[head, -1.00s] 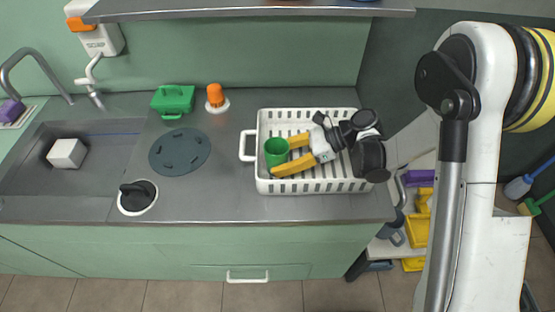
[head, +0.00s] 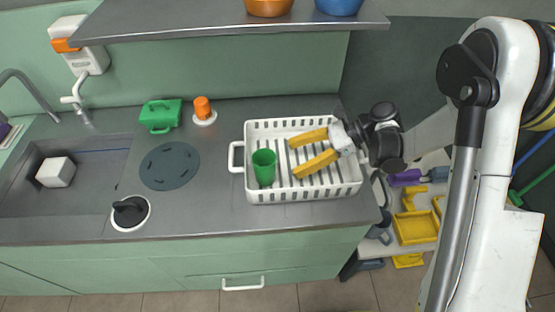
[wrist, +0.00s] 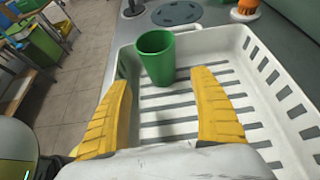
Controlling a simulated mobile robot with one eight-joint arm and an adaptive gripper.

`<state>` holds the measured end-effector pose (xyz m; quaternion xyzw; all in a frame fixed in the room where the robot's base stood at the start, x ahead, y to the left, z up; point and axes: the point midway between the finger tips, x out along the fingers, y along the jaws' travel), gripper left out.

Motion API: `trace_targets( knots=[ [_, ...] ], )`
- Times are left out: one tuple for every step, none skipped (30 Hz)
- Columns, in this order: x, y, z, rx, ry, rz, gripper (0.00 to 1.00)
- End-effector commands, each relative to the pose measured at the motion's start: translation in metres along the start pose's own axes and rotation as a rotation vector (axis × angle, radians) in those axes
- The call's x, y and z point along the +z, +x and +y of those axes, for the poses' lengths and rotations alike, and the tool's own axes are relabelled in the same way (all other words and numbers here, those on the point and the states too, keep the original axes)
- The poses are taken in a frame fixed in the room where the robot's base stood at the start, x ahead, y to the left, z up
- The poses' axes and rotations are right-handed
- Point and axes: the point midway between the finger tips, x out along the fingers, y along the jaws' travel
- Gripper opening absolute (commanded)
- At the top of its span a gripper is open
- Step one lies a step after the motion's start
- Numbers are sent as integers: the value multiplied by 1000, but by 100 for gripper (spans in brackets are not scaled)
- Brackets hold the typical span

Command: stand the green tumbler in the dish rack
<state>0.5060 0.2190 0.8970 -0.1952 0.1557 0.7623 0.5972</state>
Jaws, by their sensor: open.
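The green tumbler (head: 264,167) stands upright inside the white dish rack (head: 237,158), near its left end. In the wrist view the tumbler (wrist: 156,57) stands on the slatted floor of the rack (wrist: 197,40), with its open mouth up. My gripper (head: 309,150) is open, with its yellow fingers over the rack and pointing left toward the tumbler. The fingertips are apart from the tumbler, with a gap between, and nothing is held. In the wrist view the two fingers (wrist: 162,84) are spread wide, with the tumbler beyond them.
A dark round mat (head: 169,166), a black-knobbed fixture (head: 130,213), a green box (head: 160,115) and an orange knob (head: 203,110) are left of the rack. A sink with a white block (head: 55,172) is farther left. A shelf with bowls (head: 269,7) overhangs the back.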

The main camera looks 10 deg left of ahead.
Motion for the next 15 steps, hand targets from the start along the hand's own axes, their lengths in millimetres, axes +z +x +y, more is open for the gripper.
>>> trace_targets(
  knots=[
    [2,-9,-1,-2,1,0,73],
    [1,-13,-1,-3,2,0,73],
    [1,-17,-1,-2,2,0,73],
    [1,-19,-1,-1,1,0,73],
    [1,-21,0,0,1,0,73],
    [0,-23,0,0,1,0,73],
    [0,-24,0,0,0,0,73],
    [0,-25,0,0,0,0,73],
    [0,-25,0,0,0,0,73],
    [0,-25,0,0,0,0,73],
    [0,-25,0,0,0,1,73],
    [0,-26,0,-2,-4,4,73],
    [2,-27,0,-5,-10,10,73],
    [4,-28,0,-10,-18,19,73],
    [8,-32,0,-22,-38,36,73]
  ],
)
